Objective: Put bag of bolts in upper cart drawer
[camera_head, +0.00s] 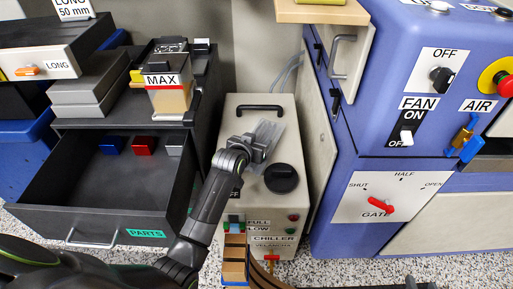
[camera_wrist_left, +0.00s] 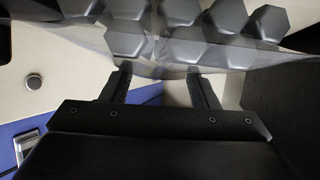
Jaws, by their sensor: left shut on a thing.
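A clear bag of grey hexagonal bolts (camera_head: 267,136) is held by my left gripper (camera_head: 249,148) above the top of the chiller. In the left wrist view the bag (camera_wrist_left: 175,45) spans the top of the picture, at the tips of the two fingers (camera_wrist_left: 160,78). The dark cart drawer (camera_head: 98,218) with a green PARTS label is pulled open at the left, apart from the gripper. Blue (camera_head: 112,146), red (camera_head: 144,146) and grey (camera_head: 174,146) pieces show along its back. My right gripper is not in view.
The cream chiller (camera_head: 255,215) has a black handle and a round black cap (camera_head: 281,178). A container marked MAX (camera_head: 168,98) stands on the cart top. The blue machine (camera_head: 410,150) borders the right. Most of the drawer floor is clear.

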